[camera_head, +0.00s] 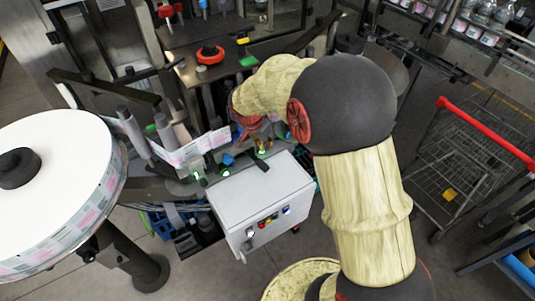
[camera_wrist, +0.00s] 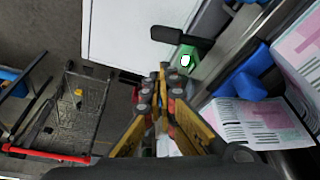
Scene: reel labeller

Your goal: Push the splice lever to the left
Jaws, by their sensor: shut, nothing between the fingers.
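A black lever-like handle (camera_wrist: 182,37) shows in the wrist view, beside a green block with a white button (camera_wrist: 186,60). It looks like the splice lever, but no label is readable. My gripper (camera_wrist: 161,72) is shut and empty, its fingertips below and left of the handle in that view and apart from it in the picture. In the head view my gripper (camera_head: 262,151) is low at the back edge of a white cabinet; my arm partly hides it. A small black part (camera_head: 262,165) lies close by there; I cannot tell if it is the same handle.
The white cabinet (camera_head: 262,199) has coloured buttons on its front. A large label reel (camera_head: 62,180) stands at left, its printed web (camera_head: 195,148) running toward my gripper. A wire cart with a red handle (camera_head: 490,133) stands at right.

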